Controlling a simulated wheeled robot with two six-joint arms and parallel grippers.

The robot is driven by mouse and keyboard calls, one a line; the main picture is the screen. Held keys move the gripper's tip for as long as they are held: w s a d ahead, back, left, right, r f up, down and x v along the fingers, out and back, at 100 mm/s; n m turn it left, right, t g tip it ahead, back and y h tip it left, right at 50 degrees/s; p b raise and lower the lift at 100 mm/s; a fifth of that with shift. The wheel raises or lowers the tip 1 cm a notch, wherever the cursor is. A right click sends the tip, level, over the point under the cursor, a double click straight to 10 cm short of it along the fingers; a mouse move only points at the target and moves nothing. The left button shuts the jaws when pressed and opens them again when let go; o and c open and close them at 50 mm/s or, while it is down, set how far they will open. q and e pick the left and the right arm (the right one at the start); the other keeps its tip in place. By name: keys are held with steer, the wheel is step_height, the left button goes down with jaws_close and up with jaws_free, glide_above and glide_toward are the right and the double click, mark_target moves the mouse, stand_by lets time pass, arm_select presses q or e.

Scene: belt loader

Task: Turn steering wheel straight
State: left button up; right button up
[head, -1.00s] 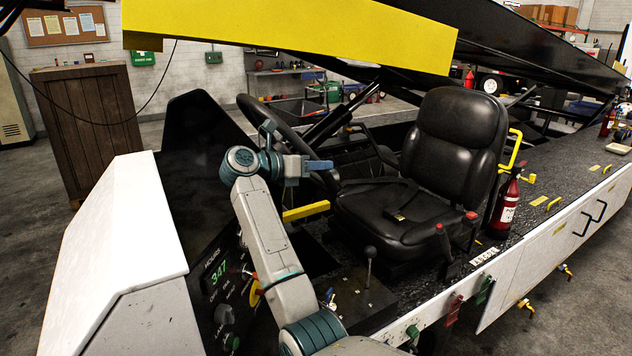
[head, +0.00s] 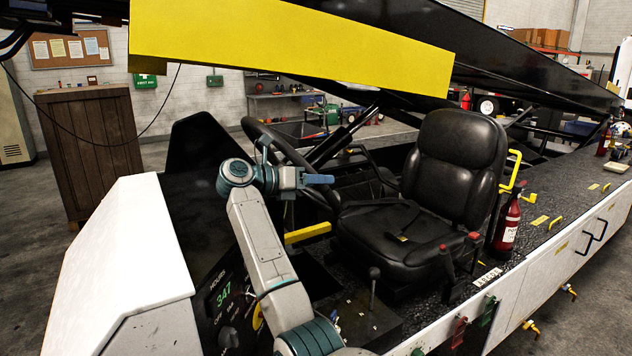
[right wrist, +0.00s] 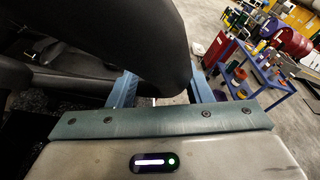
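The black steering wheel (head: 262,133) stands tilted in front of the driver's seat (head: 455,190), partly hidden by my right arm. My right gripper (head: 295,160) is at the near side of its rim, with its blue fingers spread wide. In the right wrist view, a thick dark curved piece that looks like the wheel rim (right wrist: 150,45) reaches down between the two fingers of the gripper (right wrist: 163,90). I cannot tell whether either finger touches it. My left gripper is not in view.
A yellow-edged boom (head: 290,45) hangs over the cab. A white-topped console (head: 125,245) is at the left. A lever (head: 373,285) and a yellow bar (head: 307,232) are near my arm. A fire extinguisher (head: 508,222) stands right of the seat.

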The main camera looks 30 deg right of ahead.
steer(key=b+v, duration=0.1)
steer(key=v, duration=0.9)
steer(key=shift+a, duration=0.4)
steer(key=shift+r, duration=0.1)
steer(key=shift+s, duration=0.1)
